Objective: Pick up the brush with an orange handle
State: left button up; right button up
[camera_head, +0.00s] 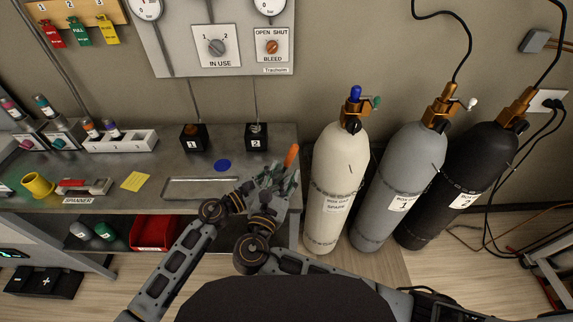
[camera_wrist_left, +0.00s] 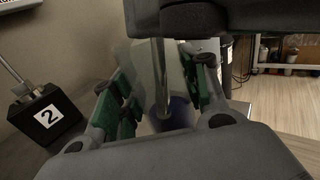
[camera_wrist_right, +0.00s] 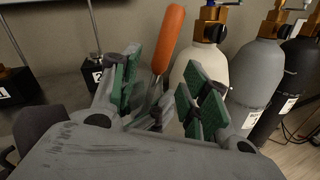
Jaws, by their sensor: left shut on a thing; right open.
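The brush's orange handle (camera_head: 291,155) stands up at the bench's right end, slightly tilted. In the right wrist view the orange handle (camera_wrist_right: 169,38) has a metal neck below it, seen between my right fingers. My right gripper (camera_head: 283,187) is open, its green-padded fingers (camera_wrist_right: 165,92) apart. My left gripper (camera_head: 259,180) is beside it, the two crowded together. In the left wrist view its fingers (camera_wrist_left: 163,95) stand either side of a thin metal shaft (camera_wrist_left: 164,75). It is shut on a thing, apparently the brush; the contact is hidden.
Black blocks (camera_head: 194,137) and (camera_head: 256,137) stand at the bench's back. A blue disc (camera_head: 222,165) and a metal tray (camera_head: 200,181) lie left of my grippers. White (camera_head: 335,175), grey and black gas cylinders stand close on the right.

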aim_at(287, 166)
jog(key=shift+x, duration=2.85)
jog(key=shift+c, duration=0.2)
grip_shut()
